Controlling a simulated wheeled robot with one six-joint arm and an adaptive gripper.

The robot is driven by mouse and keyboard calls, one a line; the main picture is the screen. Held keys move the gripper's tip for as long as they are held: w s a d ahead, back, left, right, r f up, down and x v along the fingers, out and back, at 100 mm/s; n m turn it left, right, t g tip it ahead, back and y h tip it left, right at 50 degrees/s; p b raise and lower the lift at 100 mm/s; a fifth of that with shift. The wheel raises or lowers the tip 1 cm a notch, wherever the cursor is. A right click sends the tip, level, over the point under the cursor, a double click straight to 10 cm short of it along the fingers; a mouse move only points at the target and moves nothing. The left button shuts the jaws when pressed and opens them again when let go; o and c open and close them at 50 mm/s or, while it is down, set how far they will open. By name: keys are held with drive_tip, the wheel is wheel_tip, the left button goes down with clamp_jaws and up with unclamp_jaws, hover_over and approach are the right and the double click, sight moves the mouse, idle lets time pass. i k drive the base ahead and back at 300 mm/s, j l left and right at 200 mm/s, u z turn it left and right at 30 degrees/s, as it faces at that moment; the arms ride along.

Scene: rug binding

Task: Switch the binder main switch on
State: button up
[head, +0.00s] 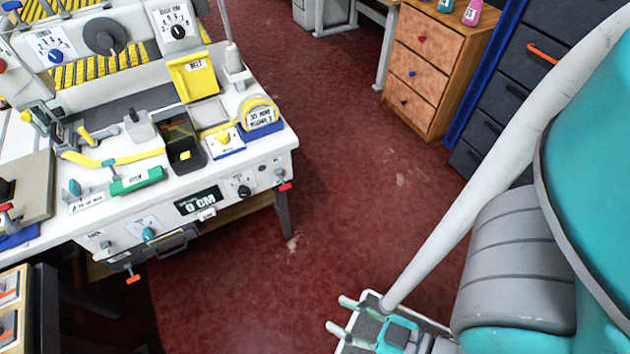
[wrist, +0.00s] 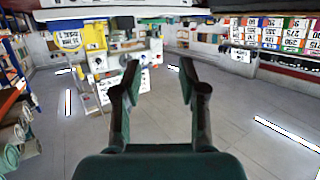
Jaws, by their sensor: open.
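The binder is a white bench machine (head: 225,163) at the left of the head view. Its front panel carries a black dial (head: 242,189), a teal knob (head: 148,234) and a red-tipped lever (head: 132,276). Another small red-tipped control (head: 285,187) sits at the panel's right end. The labels are too small to read, so I cannot tell which control is the main switch. In the wrist view my gripper (wrist: 158,66) is open and empty, its two dark fingers apart. It touches nothing, and the benches lie well beyond it.
A wooden drawer cabinet (head: 428,65) and a dark drawer unit (head: 508,85) stand at the back right. Reddish floor (head: 335,170) between them and the binder is clear. A yellow BELT holder (head: 193,78) stands on the bench. My own arm fills the head view's right side.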

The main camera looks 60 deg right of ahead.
sight(278, 172)
drive_tip(key=k+z, duration=0.3)
drive_tip(key=k, duration=0.25)
drive_tip(key=k+z, duration=0.3)
drive_tip(key=k, duration=0.25)
drive_tip(key=k+l, duration=0.15)
drive_tip(key=k, duration=0.3)
drive_tip(key=i+l, duration=0.45)
drive_tip(key=i, duration=0.25)
drive_tip(key=i+l+u, duration=0.1)
drive_tip(key=i+l, duration=0.35)
drive_tip(key=i, duration=0.3)
drive_tip(key=i+l, duration=0.55)
drive_tip(key=i, duration=0.15)
drive_tip(key=j+u, duration=0.05)
